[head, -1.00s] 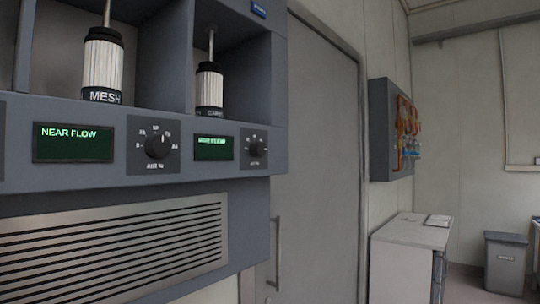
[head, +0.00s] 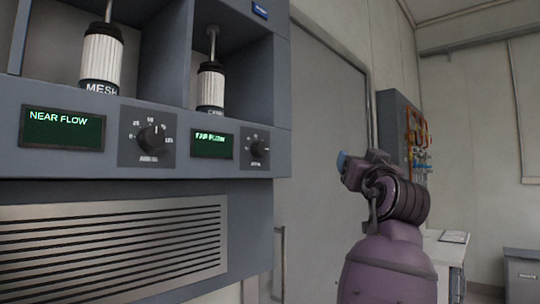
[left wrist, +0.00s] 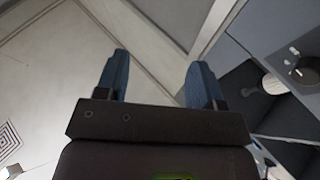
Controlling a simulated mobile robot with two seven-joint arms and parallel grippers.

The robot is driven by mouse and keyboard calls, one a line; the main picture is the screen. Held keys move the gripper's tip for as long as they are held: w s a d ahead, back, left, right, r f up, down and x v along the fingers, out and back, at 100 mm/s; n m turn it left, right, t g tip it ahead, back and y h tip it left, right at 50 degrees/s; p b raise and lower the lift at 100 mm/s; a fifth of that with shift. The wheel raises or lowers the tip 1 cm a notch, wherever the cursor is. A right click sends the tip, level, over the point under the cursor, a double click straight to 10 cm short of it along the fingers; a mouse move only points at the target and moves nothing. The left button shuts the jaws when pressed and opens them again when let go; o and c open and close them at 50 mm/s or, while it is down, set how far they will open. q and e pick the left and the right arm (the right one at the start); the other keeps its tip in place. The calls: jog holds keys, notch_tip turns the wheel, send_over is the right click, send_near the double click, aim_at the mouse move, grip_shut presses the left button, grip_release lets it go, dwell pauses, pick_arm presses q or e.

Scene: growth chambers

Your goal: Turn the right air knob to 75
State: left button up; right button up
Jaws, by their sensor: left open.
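The right air knob (head: 257,148) is a small black dial beside the green "FAR FLOW" display (head: 212,144). Its pointer is too small to read. The nearer, left knob (head: 152,139) sits beside the "NEAR FLOW" display (head: 63,128), its white mark pointing roughly up. My purple arm rises at the lower right, and its gripper (head: 346,165), with a blue tip, is right of the panel, apart from both knobs. I take it as my left gripper. In the left wrist view its blue fingers (left wrist: 158,82) are apart and empty. A black knob (left wrist: 306,71) shows at the right edge there.
Two white canisters, one marked MESH (head: 101,60) and a farther one (head: 210,88), stand in bays above the knobs. A slatted vent (head: 110,245) is below. A grey door (head: 325,130), a wall box with pipes (head: 388,110) and a bin (head: 523,268) are beyond.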

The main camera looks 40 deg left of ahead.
pick_arm(q)
jog(key=s+a+r+n+g+y, duration=0.3)
jog(key=s+r+n+g+y, duration=0.15)
jog(key=n+g, duration=0.3)
jog(key=n+g+h+b, duration=0.1)
jog(key=n+g, duration=0.5)
jog(key=g, duration=0.4)
send_near(264, 148)
jog(key=shift+t, duration=0.25)
jog(key=a, duration=0.8)
jog(key=shift+a, duration=0.1)
jog(key=shift+a+b, duration=0.3)
jog(key=shift+a, duration=0.25)
pick_arm(e)
jog(key=shift+w+f, duration=0.2)
pick_arm(q)
jog(key=shift+c, duration=0.3)
jog(key=c, duration=0.9)
jog(key=shift+o, duration=0.2)
jog(key=shift+n, duration=0.25)
